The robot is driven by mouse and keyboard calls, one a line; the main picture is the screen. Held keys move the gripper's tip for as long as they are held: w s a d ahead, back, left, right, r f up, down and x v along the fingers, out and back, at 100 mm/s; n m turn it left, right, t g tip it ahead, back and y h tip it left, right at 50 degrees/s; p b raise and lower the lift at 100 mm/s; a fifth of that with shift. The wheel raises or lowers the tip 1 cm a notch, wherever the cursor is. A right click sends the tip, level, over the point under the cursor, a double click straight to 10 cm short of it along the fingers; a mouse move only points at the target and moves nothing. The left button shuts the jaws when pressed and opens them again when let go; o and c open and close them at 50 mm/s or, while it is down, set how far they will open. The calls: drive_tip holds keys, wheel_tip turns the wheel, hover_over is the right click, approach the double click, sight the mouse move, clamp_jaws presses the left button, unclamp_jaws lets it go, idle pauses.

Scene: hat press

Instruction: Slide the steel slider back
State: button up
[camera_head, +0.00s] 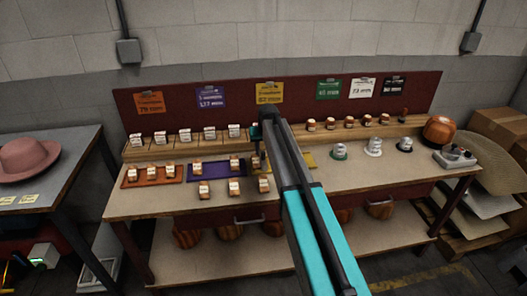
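I cannot pick out the steel slider for certain in the head view. My arm reaches up from the bottom right of centre to the middle of the workbench (330,188). A small grey device with a red knob (455,157) sits at the bench's right end.
Small labelled wooden blocks stand on the back ledge, the orange mat (129,184), the purple mat (218,179) and the bench front. Metallic pieces (374,147) stand right of my arm. A side table (60,185) holds a pink hat (28,160). The bench's right front is clear.

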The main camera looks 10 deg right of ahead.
sight(263, 159)
drive_tip(key=shift+x, duration=1.25)
clamp_jaws()
